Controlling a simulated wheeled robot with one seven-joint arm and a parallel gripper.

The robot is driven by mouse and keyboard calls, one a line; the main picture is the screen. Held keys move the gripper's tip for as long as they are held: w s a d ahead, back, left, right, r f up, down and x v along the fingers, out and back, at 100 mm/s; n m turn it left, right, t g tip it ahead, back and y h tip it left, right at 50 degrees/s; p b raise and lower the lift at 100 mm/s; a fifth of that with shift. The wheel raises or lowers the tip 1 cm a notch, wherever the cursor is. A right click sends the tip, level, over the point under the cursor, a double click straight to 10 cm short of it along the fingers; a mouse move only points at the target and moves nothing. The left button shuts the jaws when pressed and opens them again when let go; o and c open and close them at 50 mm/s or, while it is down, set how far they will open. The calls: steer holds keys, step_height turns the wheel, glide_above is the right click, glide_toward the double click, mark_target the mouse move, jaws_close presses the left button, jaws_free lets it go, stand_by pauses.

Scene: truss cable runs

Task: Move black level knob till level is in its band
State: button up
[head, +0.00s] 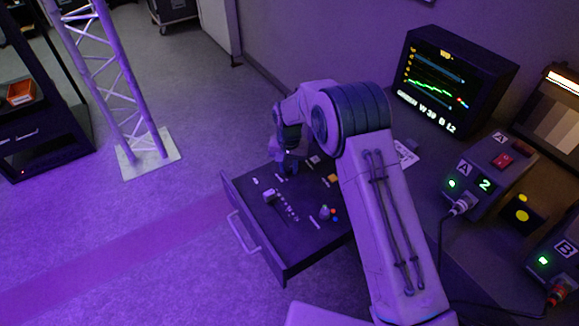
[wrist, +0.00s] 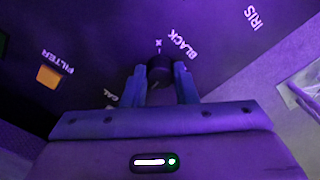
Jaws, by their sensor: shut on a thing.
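The black level knob (wrist: 158,67) is a small dark round knob beside the printed word BLACK in the wrist view. My gripper (wrist: 159,74) is shut on it, one finger on each side. In the head view my gripper (head: 289,165) reaches down to the far part of the control panel (head: 262,225), and my arm hides the knob there. The monitor (head: 440,82) shows a wavy green trace between blue lines, with red at its right end. Its bottom line shows W and B readings, too small to read surely. I cannot tell whether the level lies in its band.
An orange FILTER button (wrist: 48,76) and an IRIS label lie near the knob in the wrist view. The panel is a pulled-out drawer with a handle (head: 243,236). Boxes A (head: 472,187) and B (head: 545,262) with cables stand right. A truss tower (head: 120,90) stands left.

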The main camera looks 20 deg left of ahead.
mark_target(288, 168)
steer(key=shift+f+n+b, duration=0.1)
steer(key=shift+n+b, duration=0.4)
steer(key=shift+n, duration=1.3)
steer(key=o, duration=1)
step_height(288, 168, up, 14)
steer(key=shift+b, duration=0.35)
